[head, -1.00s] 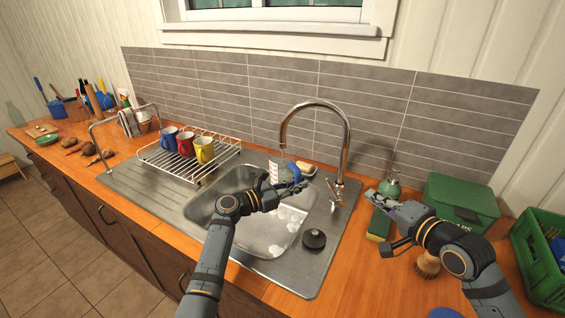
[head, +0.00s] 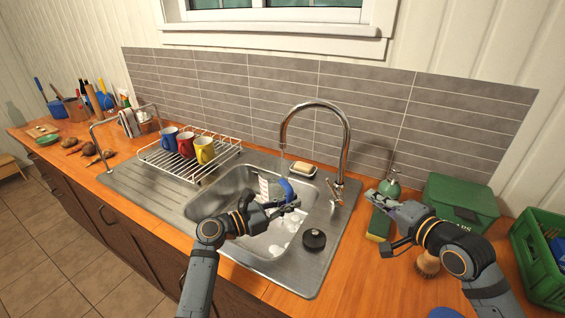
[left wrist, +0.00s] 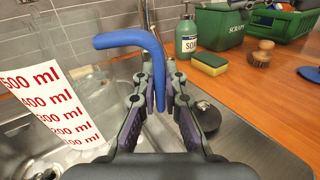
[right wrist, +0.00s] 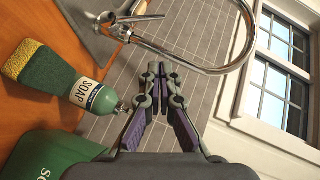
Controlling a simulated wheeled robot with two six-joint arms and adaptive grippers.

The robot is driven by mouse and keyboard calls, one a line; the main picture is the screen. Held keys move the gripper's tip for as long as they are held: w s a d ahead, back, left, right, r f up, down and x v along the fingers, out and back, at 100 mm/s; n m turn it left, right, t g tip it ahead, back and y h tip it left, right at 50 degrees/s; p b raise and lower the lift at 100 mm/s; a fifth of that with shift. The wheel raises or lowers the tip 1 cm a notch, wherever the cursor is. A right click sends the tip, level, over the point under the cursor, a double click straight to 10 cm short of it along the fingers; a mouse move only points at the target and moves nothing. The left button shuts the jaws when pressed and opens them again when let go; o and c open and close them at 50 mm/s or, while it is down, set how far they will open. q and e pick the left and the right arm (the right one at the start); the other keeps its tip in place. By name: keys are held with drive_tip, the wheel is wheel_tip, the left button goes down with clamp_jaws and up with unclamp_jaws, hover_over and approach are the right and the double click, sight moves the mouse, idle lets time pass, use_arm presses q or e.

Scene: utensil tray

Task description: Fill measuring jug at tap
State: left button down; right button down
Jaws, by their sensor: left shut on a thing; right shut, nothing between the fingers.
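The clear measuring jug (head: 264,188) has a red millilitre scale (left wrist: 45,108) and a blue handle (left wrist: 137,40). My left gripper (head: 291,205) is shut on the handle and holds the jug over the sink basin (head: 215,205). The jug is below the tap's spout (head: 283,140) in the head view; exact alignment is unclear. I cannot make out a water level in it. The tap lever (head: 338,190) is at the tap's base, and the tap also shows in the right wrist view (right wrist: 195,68). My right gripper (head: 374,196) is shut and empty, right of the lever and apart from it.
A soap bottle (head: 389,184) and a sponge (head: 378,225) stand by my right gripper. A green scraps bin (head: 455,200) and a green crate (head: 535,265) are further right. A soap dish (head: 303,169) is behind the basin. A black plug (head: 314,239) lies at its front right. The mug rack (head: 170,165) is left.

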sight(330, 183)
drive_tip(key=c, duration=1.8)
unclamp_jaws()
drive_tip(key=shift+w+f+m, duration=0.15)
drive_tip(key=shift+f+m, duration=0.1)
drive_tip(key=shift+m, duration=0.15)
drive_tip(key=o, duration=0.4)
drive_tip(key=a+f+m+y, duration=0.1)
drive_tip(key=m, duration=0.3)
drive_tip(key=w+a+f+m, duration=0.1)
drive_tip(key=f+m, duration=0.1)
drive_tip(key=m, duration=0.2)
drive_tip(key=w+a+f+m+t+y, duration=0.1)
drive_tip(key=m, duration=0.3)
drive_tip(key=shift+f+m+y, duration=0.15)
drive_tip(key=shift+m+y, duration=0.15)
drive_tip(key=w+a+m, duration=0.1)
drive_tip(key=w+a, duration=0.1)
drive_tip(key=w, duration=0.1)
drive_tip(key=w+a, duration=0.2)
drive_tip(key=w, duration=0.2)
drive_tip(key=w+a+m, duration=0.1)
drive_tip(key=w+a, duration=0.1)
drive_tip(key=w, duration=0.1)
drive_tip(key=shift+w+a+f+m, duration=0.2)
drive_tip(key=shift+a+f+m, duration=0.05)
drive_tip(key=shift+f+m, duration=0.05)
clamp_jaws()
